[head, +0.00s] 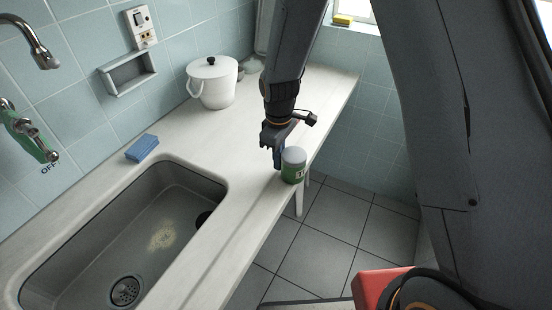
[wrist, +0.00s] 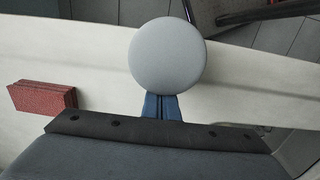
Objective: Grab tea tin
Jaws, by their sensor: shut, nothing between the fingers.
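The tea tin (head: 293,168) is green with a pale grey lid and stands upright near the front edge of the counter. In the wrist view its round lid (wrist: 167,55) fills the upper middle. My gripper (head: 278,162) points down right beside the tin, on its left in the head view. In the wrist view the blue fingertips of my gripper (wrist: 162,106) are together, with nothing between them, at the near edge of the lid. I cannot tell whether they touch the tin.
The sink (head: 120,245) lies to the left, with a blue sponge (head: 142,148) behind it. A white lidded pot (head: 212,82) stands at the back. A red block (wrist: 42,97) shows left in the wrist view. Beyond the counter's front edge is open floor (head: 325,245).

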